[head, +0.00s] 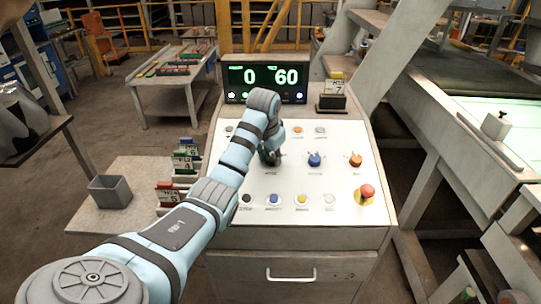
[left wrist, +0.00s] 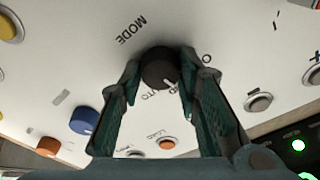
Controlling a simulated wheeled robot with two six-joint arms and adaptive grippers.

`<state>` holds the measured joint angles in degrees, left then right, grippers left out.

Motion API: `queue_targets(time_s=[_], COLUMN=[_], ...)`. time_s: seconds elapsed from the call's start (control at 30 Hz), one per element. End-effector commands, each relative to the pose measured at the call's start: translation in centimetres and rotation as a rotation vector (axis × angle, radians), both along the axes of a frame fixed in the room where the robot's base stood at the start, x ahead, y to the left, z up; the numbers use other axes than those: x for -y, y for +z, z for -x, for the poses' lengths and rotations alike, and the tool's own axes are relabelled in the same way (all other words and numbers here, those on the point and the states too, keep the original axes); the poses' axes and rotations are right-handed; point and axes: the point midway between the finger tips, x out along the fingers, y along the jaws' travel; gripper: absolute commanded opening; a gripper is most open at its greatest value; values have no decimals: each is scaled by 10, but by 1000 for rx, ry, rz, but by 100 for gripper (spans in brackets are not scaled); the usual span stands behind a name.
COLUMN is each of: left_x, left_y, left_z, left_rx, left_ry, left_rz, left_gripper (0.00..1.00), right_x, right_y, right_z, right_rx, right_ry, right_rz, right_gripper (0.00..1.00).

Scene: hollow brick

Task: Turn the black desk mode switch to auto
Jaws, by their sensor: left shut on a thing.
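The black mode switch (left wrist: 160,68) is a round knob on the white sloping desk panel (head: 330,138). In the left wrist view it sits between my left gripper's (left wrist: 161,84) two fingertips, which are shut on its sides. The word MODE is printed beside the knob; the AUTO lettering close to it is partly covered. I cannot tell which way the knob points. In the head view my left gripper (head: 270,157) reaches down onto the panel's upper left part and hides most of the knob. My right gripper is not in view.
A blue knob (head: 314,159), an orange knob (head: 355,159) and a red emergency button (head: 367,191) stand right of the gripper. Several push buttons line the panel's lower edge. A display (head: 264,78) reading 0 and 60 stands behind. A small card stand (head: 333,95) is at the back right.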

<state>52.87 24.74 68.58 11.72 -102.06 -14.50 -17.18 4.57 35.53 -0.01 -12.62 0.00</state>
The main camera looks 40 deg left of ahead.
Motion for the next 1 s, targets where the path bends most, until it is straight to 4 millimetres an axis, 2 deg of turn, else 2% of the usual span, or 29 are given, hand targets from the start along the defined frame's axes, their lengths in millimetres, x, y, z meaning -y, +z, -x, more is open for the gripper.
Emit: queue_targets(time_s=[1.0], left_x=[-1], left_y=[1], left_z=[-1], left_rx=[-150], left_ry=[-880], left_rz=[-203], left_gripper=[2], right_x=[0], right_y=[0], right_z=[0], right_rx=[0], right_ry=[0], right_rz=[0], right_gripper=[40])
